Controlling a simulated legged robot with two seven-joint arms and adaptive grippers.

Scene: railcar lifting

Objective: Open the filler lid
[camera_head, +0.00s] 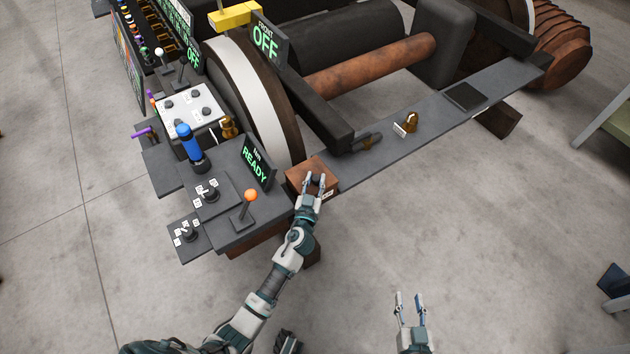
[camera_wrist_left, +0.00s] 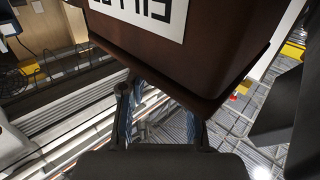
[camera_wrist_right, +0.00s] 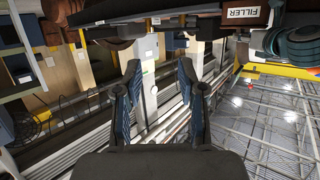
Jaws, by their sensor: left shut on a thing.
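The filler is a rust-brown box (camera_head: 302,174) at the near end of the grey shelf, with a small white label on its front. In the right wrist view its label reads FILLER (camera_wrist_right: 252,16). A small dark knob (camera_head: 316,180) stands on its top. My left gripper (camera_head: 316,182) is shut on the knob, one finger on each side. In the left wrist view the brown box (camera_wrist_left: 225,40) fills the top, above my fingers (camera_wrist_left: 158,95); the knob is hard to make out there. My right gripper (camera_head: 408,298) is open and empty, low over the floor; its fingers also show in the right wrist view (camera_wrist_right: 160,78).
Left of the box is a control panel with an orange-topped lever (camera_head: 250,196), a blue handle (camera_head: 186,138) and a READY sign (camera_head: 257,161). A brass padlock-like piece (camera_head: 410,122) sits farther along the shelf. A large wheel (camera_head: 240,95) stands behind.

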